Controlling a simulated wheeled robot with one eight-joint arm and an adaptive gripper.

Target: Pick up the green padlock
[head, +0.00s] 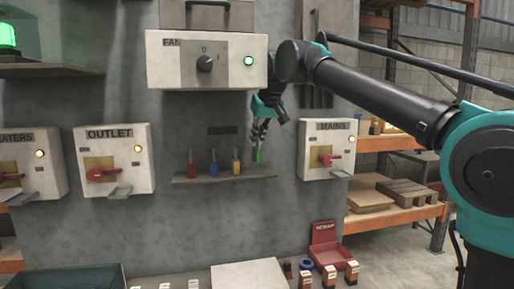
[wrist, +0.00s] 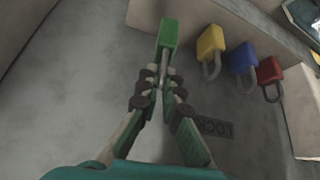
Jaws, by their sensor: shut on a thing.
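The green padlock (head: 257,156) is at the right end of the wall shelf (head: 222,174) in the head view. In the wrist view the green padlock (wrist: 168,33) shows its body beyond my fingertips, with its shackle between them. My gripper (head: 259,138) comes from above and is shut on the shackle; it also shows in the wrist view (wrist: 164,78). I cannot tell whether the padlock touches the shelf. A yellow padlock (head: 236,166), a blue padlock (head: 213,168) and a red padlock (head: 191,170) stand in a row to its left, apart from my gripper.
The FAN box (head: 180,70) is on the wall above the shelf. The MAINS box (head: 312,165) is right of the shelf and the OUTLET box (head: 128,150) is left of it. A red tray (head: 325,255) and small items are below.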

